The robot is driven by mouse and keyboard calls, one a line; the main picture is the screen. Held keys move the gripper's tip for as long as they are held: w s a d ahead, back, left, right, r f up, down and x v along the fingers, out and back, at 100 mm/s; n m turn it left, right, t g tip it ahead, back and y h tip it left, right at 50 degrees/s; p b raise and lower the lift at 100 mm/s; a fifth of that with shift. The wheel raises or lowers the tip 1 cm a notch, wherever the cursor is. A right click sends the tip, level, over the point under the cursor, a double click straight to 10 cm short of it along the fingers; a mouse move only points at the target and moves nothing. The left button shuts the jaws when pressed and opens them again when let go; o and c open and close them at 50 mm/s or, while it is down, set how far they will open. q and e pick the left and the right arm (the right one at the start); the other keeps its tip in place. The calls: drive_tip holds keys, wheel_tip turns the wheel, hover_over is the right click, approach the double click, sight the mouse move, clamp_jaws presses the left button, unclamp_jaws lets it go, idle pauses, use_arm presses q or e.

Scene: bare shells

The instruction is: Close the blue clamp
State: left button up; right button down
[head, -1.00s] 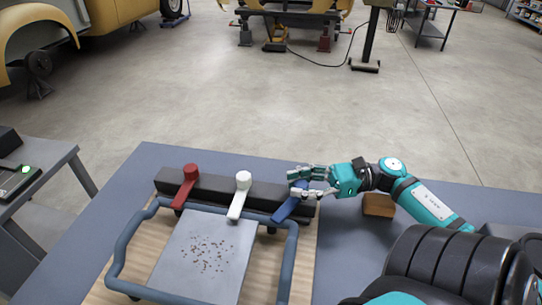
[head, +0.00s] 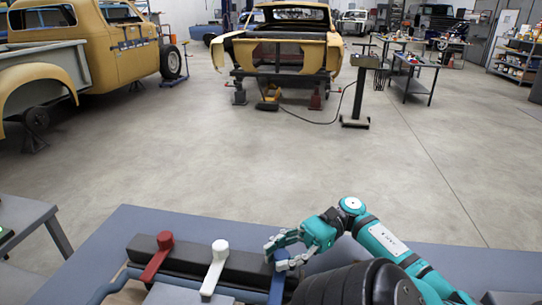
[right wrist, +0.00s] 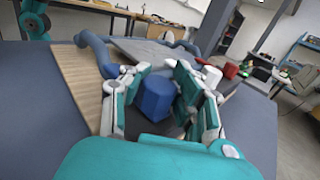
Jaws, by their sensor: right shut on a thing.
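The blue clamp (head: 277,288) is the rightmost of three lever clamps on a dark bar (head: 240,266) at the table's back. Its top is partly hidden by my right gripper (head: 277,254). In the right wrist view, the blue clamp's knob (right wrist: 157,98) sits between the fingers, and my right gripper (right wrist: 158,78) is shut on it. The white clamp (head: 214,268) and red clamp (head: 156,260) stand to its left, their levers slanting towards the front. My left gripper is in neither current view.
The grey-blue table (head: 105,245) is bare behind the bar. A blue tubular frame (right wrist: 97,50) and a wooden board (right wrist: 83,80) lie beside the clamps. Open concrete floor lies beyond the table, with vehicles further back.

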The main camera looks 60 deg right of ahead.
drive_tip(key=shift+d+r, duration=0.1)
drive_tip(key=c, duration=1.4)
unclamp_jaws()
drive_tip(key=o, duration=0.5)
drive_tip(key=shift+s+d, duration=0.15)
drive_tip(key=shift+s, duration=0.05)
drive_tip(key=shift+w, duration=0.1)
drive_tip(key=v, duration=1.2)
